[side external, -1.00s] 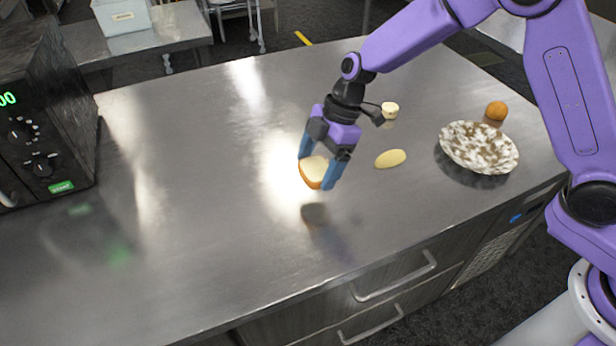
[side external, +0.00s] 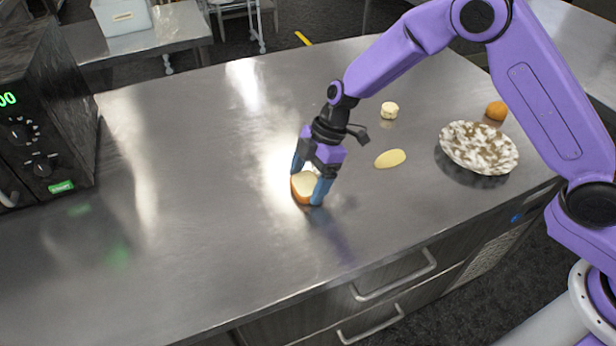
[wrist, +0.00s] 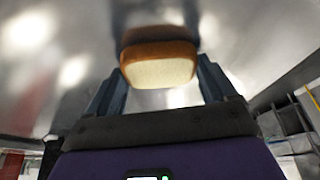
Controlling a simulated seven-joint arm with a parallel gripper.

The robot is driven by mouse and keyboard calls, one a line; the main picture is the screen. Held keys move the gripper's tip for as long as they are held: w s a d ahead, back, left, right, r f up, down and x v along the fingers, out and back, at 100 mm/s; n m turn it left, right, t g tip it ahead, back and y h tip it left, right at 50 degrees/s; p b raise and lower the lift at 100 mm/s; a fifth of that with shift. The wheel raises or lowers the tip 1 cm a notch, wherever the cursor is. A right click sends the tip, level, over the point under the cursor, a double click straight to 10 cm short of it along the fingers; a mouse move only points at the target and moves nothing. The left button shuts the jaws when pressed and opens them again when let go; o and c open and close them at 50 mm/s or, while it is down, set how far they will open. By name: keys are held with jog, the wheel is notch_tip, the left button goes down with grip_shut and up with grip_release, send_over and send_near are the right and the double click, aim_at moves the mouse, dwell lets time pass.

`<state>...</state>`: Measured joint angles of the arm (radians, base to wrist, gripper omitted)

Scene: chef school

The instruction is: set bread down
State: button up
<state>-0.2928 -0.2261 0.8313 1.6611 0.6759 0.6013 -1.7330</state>
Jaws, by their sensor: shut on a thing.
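The bread (side external: 305,187) is a piece with a brown crust and a pale cut face. My gripper (side external: 309,189) is shut on it, with a blue finger on each side, at the middle of the steel counter (side external: 200,230). The bread is at or very near the counter surface; I cannot tell if it touches. In the wrist view the bread (wrist: 160,64) sits between the two fingers (wrist: 160,85), its pale face toward the camera, with its dark reflection in the steel just beyond it.
A pale oval slice (side external: 390,158) lies right of my gripper. A black microwave (side external: 45,110) stands at the left. The counter between is clear.

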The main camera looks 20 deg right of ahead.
jog(key=o, duration=0.8)
jog(key=shift+f, duration=0.1)
jog(key=v, duration=1.2)
jog(key=shift+s+r, duration=0.15)
jog(key=shift+r, duration=0.1)
jog(key=s+d+r+m+h, duration=0.1)
jog(key=s+d+m, duration=0.1)
jog(key=s+d, duration=0.5)
jog(key=s+d+r+m+h, duration=0.1)
jog(key=s+d, duration=0.6)
jog(key=s, duration=0.7)
jog(key=s+d+r+m+h, duration=0.2)
jog(key=s+d+m, duration=0.1)
jog(key=s+d, duration=0.5)
jog(key=shift+s+r+m+t, duration=0.1)
jog(key=shift+s+m+t, duration=0.3)
jog(key=shift+s, duration=1.1)
